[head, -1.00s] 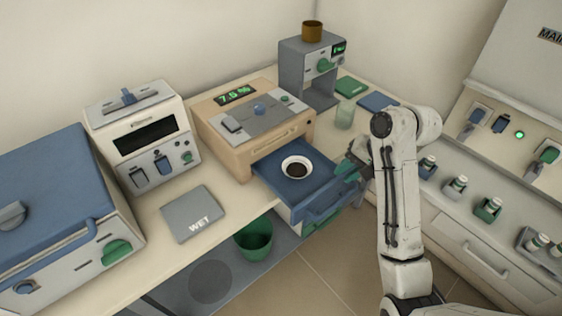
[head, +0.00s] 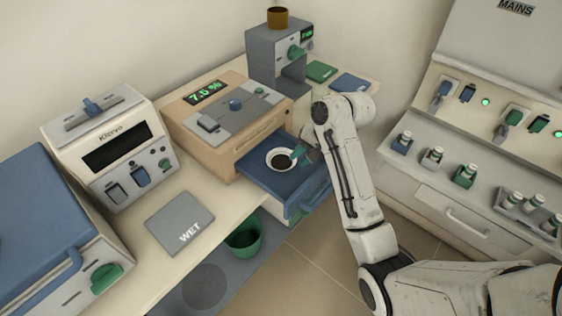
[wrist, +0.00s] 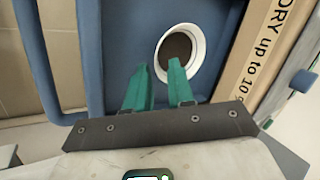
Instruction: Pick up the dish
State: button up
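The dish (head: 281,160) is a small white round bowl with dark contents. It sits in the open blue drawer (head: 262,180) of the tan instrument. My gripper (head: 301,155) has green fingers and is at the dish's right side in the head view, partly over its rim. In the wrist view the dish (wrist: 178,51) lies just beyond the fingertips, up and to the right. The two fingers (wrist: 160,68) stand apart with nothing between them. I cannot tell whether a fingertip touches the dish.
The drawer's blue handle bar (wrist: 38,62) runs close to my gripper on the left in the wrist view. A grey WET pad (head: 180,223) lies on the bench. A grey machine with a brown cup (head: 277,18) stands behind. A green bin (head: 244,238) is below.

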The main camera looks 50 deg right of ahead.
aim_at(281, 161)
jog(key=shift+x, duration=1.75)
jog(key=shift+s, duration=0.1)
grip_shut()
